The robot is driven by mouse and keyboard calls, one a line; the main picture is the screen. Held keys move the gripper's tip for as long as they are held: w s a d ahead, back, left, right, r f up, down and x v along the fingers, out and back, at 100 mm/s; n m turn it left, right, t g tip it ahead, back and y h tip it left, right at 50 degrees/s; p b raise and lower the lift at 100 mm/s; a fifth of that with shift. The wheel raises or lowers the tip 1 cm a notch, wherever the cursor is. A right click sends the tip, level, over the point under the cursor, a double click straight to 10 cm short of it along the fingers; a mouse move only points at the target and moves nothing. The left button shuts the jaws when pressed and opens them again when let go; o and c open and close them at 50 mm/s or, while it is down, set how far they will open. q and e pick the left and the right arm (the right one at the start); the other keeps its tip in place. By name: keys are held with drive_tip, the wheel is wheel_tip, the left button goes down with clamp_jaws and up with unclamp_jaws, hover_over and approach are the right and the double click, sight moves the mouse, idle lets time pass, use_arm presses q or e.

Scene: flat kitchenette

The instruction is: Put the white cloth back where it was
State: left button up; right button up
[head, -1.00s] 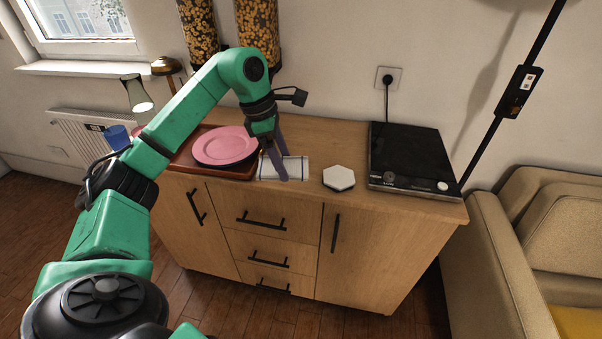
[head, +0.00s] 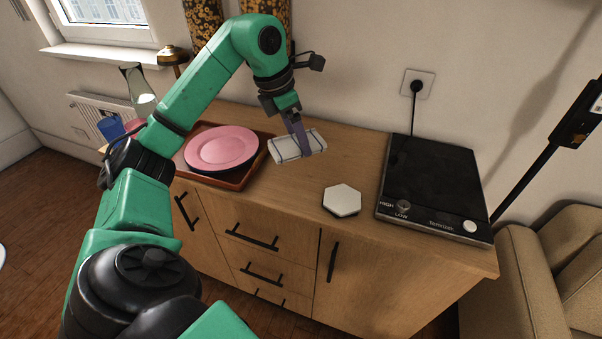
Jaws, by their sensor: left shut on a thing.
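The white cloth (head: 284,151), folded with dark blue stripes, is beside the right edge of the reddish-brown tray (head: 236,184), over the wooden counter. My left gripper (head: 305,150) reaches down from behind and is shut on the cloth, its fingers covering part of the cloth's middle and right side. The cloth looks slightly tilted and seems raised, but I cannot tell how far it is above the counter. My right gripper is not in view.
A pink plate (head: 222,148) on a dark plate sits in the tray. A white hexagonal piece (head: 342,200) lies near the counter's front edge. A black hot plate (head: 433,188) stands at the right. Bare counter (head: 345,160) lies between the cloth and hot plate.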

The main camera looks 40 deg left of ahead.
sight(283, 143)
use_arm(q)
wheel_tip(283, 143, down, 12)
drive_tip(key=shift+w+f+b, duration=0.15)
drive_tip(key=shift+f+b, duration=0.05)
drive_tip(key=shift+b, duration=0.75)
drive_tip(key=shift+f, duration=0.4)
drive_tip(key=o, duration=1.1)
drive_tip(key=shift+r, duration=0.25)
drive_tip(key=shift+a+r, duration=0.1)
drive_tip(key=shift+r, duration=0.25)
drive_tip(key=p+v, duration=0.1)
drive_tip(key=v, duration=1)
drive_tip(key=shift+r, duration=0.15)
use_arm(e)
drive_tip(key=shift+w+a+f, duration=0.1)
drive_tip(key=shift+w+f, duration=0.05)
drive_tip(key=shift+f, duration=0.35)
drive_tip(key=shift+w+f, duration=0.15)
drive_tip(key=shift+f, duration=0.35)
